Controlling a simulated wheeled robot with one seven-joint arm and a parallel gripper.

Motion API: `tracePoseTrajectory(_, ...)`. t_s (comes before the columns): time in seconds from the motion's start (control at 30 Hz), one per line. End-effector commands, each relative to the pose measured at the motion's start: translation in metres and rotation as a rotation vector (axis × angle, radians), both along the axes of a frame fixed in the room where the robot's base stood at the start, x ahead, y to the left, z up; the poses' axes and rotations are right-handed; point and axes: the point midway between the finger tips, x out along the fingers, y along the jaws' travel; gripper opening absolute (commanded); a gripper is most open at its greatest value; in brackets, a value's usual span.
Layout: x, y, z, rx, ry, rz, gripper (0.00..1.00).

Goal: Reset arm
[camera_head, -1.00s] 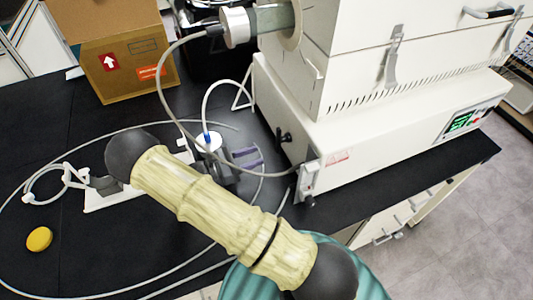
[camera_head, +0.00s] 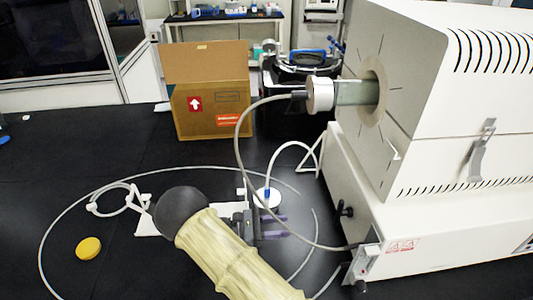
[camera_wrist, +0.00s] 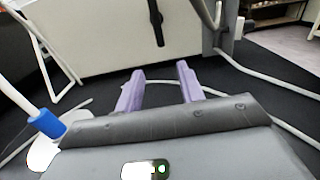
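My gripper (camera_head: 272,227) shows in the camera_head view as two purple fingers low over the black bench, right beside a white bottle top (camera_head: 266,197) with a blue tube fitting. In the wrist view my gripper (camera_wrist: 160,78) has its two purple fingers parallel and apart, with nothing between them. The blue fitting (camera_wrist: 47,123) and part of the white bottle (camera_wrist: 42,154) lie close to its left there. My arm, in a beige sleeve, crosses the lower middle of the camera_head view and hides part of the bench.
A large white machine (camera_head: 450,170) stands at the right, with a tube joined to its port. A cardboard box (camera_head: 208,100) stands at the back. A yellow round object (camera_head: 88,248) lies at the left inside a loop of thin tubing (camera_head: 50,232). The far left bench is mostly clear.

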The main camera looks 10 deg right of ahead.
Motion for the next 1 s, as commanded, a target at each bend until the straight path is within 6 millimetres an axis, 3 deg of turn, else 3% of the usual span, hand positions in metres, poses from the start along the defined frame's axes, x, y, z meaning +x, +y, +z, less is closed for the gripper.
tracePoseTrajectory(0.23,-0.006,-0.011,0.007,0.075,-0.020,-0.051,0.38)
tracePoseTrajectory(0.47,-0.033,-0.042,0.025,0.364,-0.130,-0.249,0.38)
tracePoseTrajectory(0.7,-0.066,-0.056,0.047,0.680,-0.329,-0.480,0.38)
tracePoseTrajectory(1.0,-0.096,-0.057,0.088,1.008,-0.661,-0.749,0.38)
